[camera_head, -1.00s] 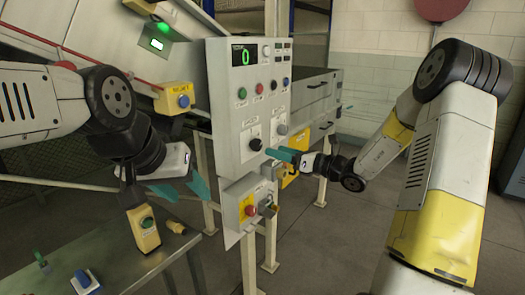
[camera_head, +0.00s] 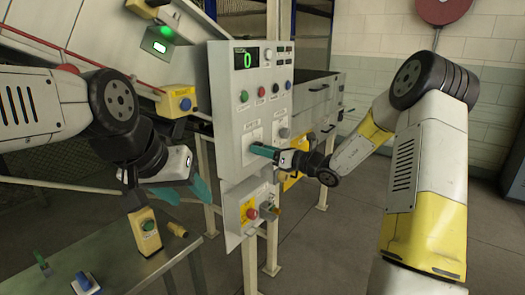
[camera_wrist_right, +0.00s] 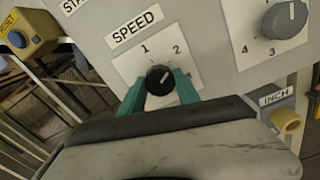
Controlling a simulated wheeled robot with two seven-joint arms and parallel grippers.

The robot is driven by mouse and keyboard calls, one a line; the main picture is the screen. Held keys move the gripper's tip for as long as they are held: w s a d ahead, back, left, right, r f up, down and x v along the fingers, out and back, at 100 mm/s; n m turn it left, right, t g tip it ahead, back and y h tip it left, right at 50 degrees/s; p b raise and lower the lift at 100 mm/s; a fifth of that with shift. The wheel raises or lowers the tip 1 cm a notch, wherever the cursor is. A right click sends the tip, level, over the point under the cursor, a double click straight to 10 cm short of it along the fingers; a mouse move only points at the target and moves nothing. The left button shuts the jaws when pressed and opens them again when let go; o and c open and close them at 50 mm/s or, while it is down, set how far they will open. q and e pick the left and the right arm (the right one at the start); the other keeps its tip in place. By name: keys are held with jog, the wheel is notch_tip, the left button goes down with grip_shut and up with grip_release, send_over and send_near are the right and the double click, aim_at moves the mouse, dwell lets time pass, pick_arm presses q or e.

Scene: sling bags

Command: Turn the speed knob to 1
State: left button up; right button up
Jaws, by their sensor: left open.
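The black speed knob (camera_wrist_right: 160,78) sits on a white plate marked 1 at upper left and 2 at upper right, under the label SPEED. Its white pointer line tilts up and right, towards the 2 side. My right gripper (camera_wrist_right: 160,88) has its teal fingers on either side of the knob, very close to it; firm contact cannot be made out. In the head view the right gripper (camera_head: 262,151) reaches the control panel (camera_head: 228,115) and hides the knob. My left gripper (camera_head: 185,192) is open and empty, left of the panel, away from the knob.
A larger grey knob (camera_wrist_right: 284,18) is to the right of the speed knob, above an INCH button (camera_wrist_right: 286,122). A yellow reset box (camera_head: 178,102) is left of the panel. A red-button box (camera_head: 246,211) hangs below. A metal table (camera_head: 130,270) stands lower left.

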grip_shut()
jog(key=shift+n, duration=0.3)
jog(key=n, duration=1.1)
jog(key=shift+n, duration=0.3)
dwell(0.3)
jog(key=o, duration=0.7)
grip_release()
